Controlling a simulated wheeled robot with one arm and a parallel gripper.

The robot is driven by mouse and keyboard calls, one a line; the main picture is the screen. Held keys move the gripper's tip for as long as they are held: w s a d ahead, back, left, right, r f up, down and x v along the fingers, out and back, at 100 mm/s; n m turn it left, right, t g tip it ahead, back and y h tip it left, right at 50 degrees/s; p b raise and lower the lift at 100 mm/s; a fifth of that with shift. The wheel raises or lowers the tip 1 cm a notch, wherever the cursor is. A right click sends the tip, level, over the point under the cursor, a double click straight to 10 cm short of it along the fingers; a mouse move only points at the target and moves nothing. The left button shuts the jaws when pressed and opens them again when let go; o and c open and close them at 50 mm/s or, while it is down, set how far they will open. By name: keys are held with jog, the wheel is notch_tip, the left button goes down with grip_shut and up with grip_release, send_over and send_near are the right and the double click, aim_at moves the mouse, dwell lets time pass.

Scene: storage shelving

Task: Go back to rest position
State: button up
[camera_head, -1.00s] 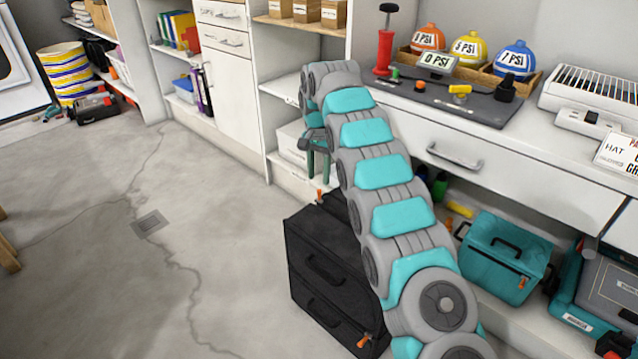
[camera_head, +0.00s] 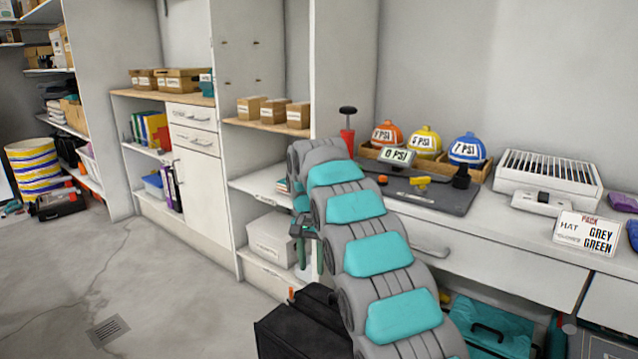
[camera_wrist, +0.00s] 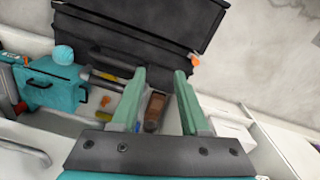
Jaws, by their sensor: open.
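My gripper (camera_wrist: 160,85) shows in the wrist view with its two green fingers apart and nothing between them that it holds. It points down toward the lower shelf and a black case (camera_wrist: 135,35). In the head view my gripper (camera_head: 312,258) is partly hidden beside my arm, in front of the shelving. My arm reaches forward from the bottom of the head view, bent at its far end. The black case (camera_head: 300,325) stands on the floor at the lower middle, partly behind my arm.
The counter (camera_head: 520,240) at right holds a dark mat, several colored caps, a white rack (camera_head: 560,178) and a sign (camera_head: 588,232). A teal toolbox (camera_head: 490,325) sits below it. A white box (camera_head: 270,236) is on the lower shelf.

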jog(key=s+d+r+n, duration=0.1)
jog(key=s+d+r, duration=0.2)
jog(key=s+d, duration=0.6)
jog(key=s+d+r+n, duration=0.1)
jog(key=s+d+r, duration=0.3)
jog(key=s, duration=0.8)
jog(key=s+d+f+n, duration=0.1)
jog(key=s+f, duration=0.2)
jog(key=s, duration=0.6)
jog(key=s+d+f+g, duration=0.1)
jog(key=s+d+f, duration=0.1)
jog(key=s, duration=0.7)
jog(key=s+d+f+n, duration=0.1)
jog(key=s+d+f, duration=0.1)
jog(key=s, duration=0.8)
jog(key=shift+f+n+g, duration=0.3)
jog(key=shift+f, duration=0.5)
jog(key=shift+w, duration=0.1)
